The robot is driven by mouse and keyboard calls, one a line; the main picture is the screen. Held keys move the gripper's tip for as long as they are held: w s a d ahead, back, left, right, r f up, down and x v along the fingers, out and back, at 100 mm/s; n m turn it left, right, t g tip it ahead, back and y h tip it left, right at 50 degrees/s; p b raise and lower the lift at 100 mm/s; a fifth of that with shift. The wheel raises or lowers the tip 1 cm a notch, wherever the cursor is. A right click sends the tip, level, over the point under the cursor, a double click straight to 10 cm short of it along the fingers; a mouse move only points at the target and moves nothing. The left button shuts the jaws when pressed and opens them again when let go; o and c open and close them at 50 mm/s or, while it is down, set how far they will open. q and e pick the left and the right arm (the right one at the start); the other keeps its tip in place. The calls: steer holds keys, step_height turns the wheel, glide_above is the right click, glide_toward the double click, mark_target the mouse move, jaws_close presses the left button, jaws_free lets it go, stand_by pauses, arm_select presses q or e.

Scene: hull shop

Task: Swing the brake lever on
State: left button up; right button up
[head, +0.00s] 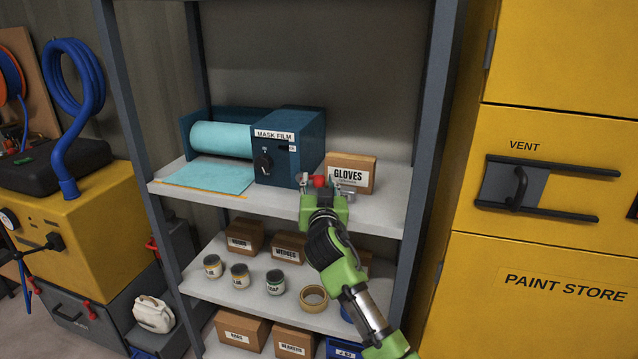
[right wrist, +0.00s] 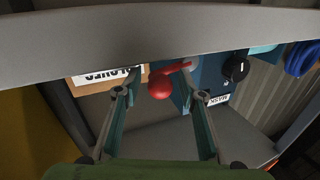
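The blue mask film dispenser (head: 306,125) stands on the upper shelf, with a roll of teal film (head: 222,139) at its left and a black dial (head: 263,163) on its front. A red lever with a ball knob (head: 319,181) shows at the box's lower right; it is clearer in the right wrist view (right wrist: 160,86). My right gripper (head: 321,186) is at the knob. In the right wrist view its two fingers (right wrist: 158,78) are spread, with the red knob between them and a gap visible on both sides. The lever's arm runs close to one fingertip. My left gripper is out of view.
A gloves carton (head: 351,172) stands close to the right of my gripper. The shelf's grey front edge (head: 375,226) runs below my gripper, and a post (head: 430,130) rises at the right. Jars, tape and cartons fill lower shelves. A yellow paint store cabinet (head: 560,240) stands right.

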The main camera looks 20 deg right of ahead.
jaws_close()
steer(key=shift+r+n+p, duration=0.3)
steer(key=shift+r+p, duration=0.05)
steer(key=shift+p, duration=0.45)
steer(key=r+n+p, duration=0.1)
steer(key=p, duration=0.2)
steer(key=a+r+n+g+p, duration=0.1)
steer(key=n+p, duration=0.1)
steer(key=p, duration=0.1)
steer(key=w+r+n+g+p, duration=0.1)
steer(key=n+p, duration=0.1)
steer(key=p, duration=0.1)
steer(key=shift+a, duration=0.35)
steer(key=shift+w+a+r+n+g+h+p, duration=0.15)
steer(key=shift+a+r+n+g+h+p, duration=0.15)
steer(key=shift+n+p, duration=0.35)
steer(key=shift+w+a+r+n+g+h+p, duration=0.15)
steer(key=shift+n+g+p, duration=0.25)
steer(key=shift+n+p, duration=0.2)
steer(key=shift+w+a+n+g+h+p, duration=0.3)
steer(key=shift+a+n+p, duration=0.1)
steer(key=shift+n, duration=0.35)
steer(key=shift+w+a+n+g+h+p, duration=0.15)
steer(key=shift+w+a+n+g+p, duration=0.15)
steer(key=shift+n, duration=0.4)
steer(key=shift+s, duration=0.1)
steer(key=shift+a+f, duration=0.1)
